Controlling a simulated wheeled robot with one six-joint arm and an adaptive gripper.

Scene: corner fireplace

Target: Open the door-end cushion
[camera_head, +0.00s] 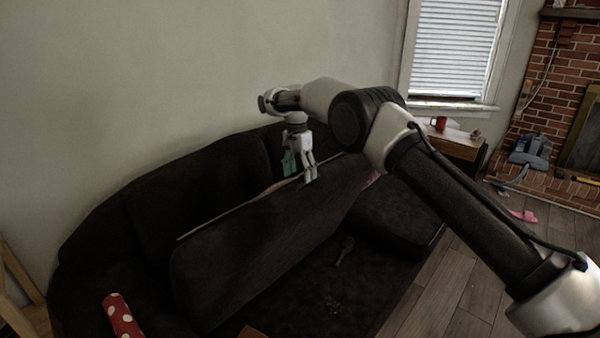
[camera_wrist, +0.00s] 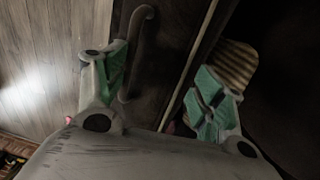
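A long dark sofa seat cushion (camera_head: 265,250) stands tilted up on the dark sofa, with a pale strip along its top edge. I take it as the door-end cushion, though no door is in view. My gripper (camera_head: 300,170) is at the cushion's top edge, pointing down. In the wrist view my gripper (camera_wrist: 160,85) has its green-padded fingers wide apart. Between them are a dark surface with a curved dark handle (camera_wrist: 138,45) and a pale strip. I cannot tell whether either finger touches the cushion.
The sofa's backrest (camera_head: 185,190) runs along the wall behind. A red polka-dot item (camera_head: 121,316) lies at the lower left. A small dark object (camera_head: 344,249) lies on the dark surface before the cushion. A red mug (camera_head: 438,123) stands on a side table. Wooden floor (camera_head: 470,275) is open at right.

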